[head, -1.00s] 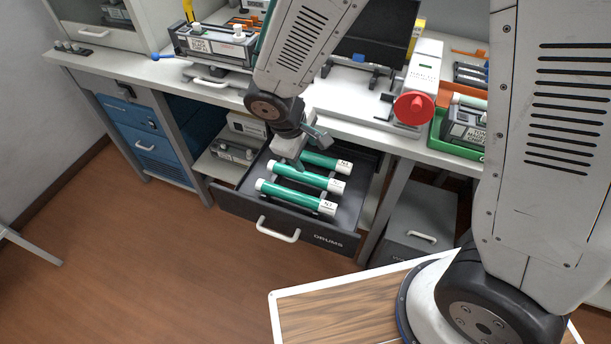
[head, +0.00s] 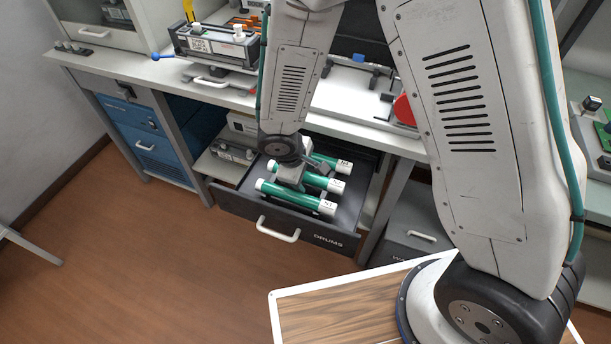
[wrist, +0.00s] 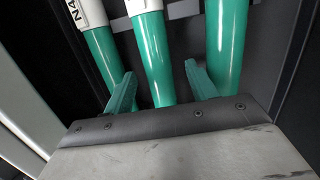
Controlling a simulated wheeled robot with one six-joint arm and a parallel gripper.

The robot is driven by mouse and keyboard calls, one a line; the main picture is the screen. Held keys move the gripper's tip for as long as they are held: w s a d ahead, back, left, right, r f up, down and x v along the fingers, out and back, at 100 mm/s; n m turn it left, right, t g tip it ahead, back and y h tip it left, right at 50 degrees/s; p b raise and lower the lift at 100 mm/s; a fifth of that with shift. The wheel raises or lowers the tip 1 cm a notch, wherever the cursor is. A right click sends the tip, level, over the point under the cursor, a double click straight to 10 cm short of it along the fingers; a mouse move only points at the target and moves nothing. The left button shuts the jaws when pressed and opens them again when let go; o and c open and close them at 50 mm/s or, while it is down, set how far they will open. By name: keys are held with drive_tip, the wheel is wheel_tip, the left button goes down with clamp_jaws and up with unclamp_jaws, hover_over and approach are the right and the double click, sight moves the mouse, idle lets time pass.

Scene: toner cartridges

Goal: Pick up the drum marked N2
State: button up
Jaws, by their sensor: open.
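Three green drums with white ends lie side by side in the open drawer (head: 236,205). The back drum (head: 328,160) is marked N4, and its label also shows in the wrist view (wrist: 73,12). The middle drum (head: 318,180) has a label too small to read surely. The front drum (head: 290,194) has a label that I cannot read surely. My gripper (head: 288,178) is low over the drums, open. In the wrist view its green fingers (wrist: 160,78) stand either side of the middle drum (wrist: 153,50), with the front drum (wrist: 226,45) beyond the right finger.
The bench top (head: 340,105) overhangs behind the drawer. The drawer has a white handle (head: 277,230) in front. A blue cabinet (head: 140,130) stands left, and a dark box (head: 415,235) stands right. Open floor lies in front.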

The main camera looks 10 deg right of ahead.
drive_tip(key=c, duration=1.1)
drive_tip(key=shift+c, duration=0.2)
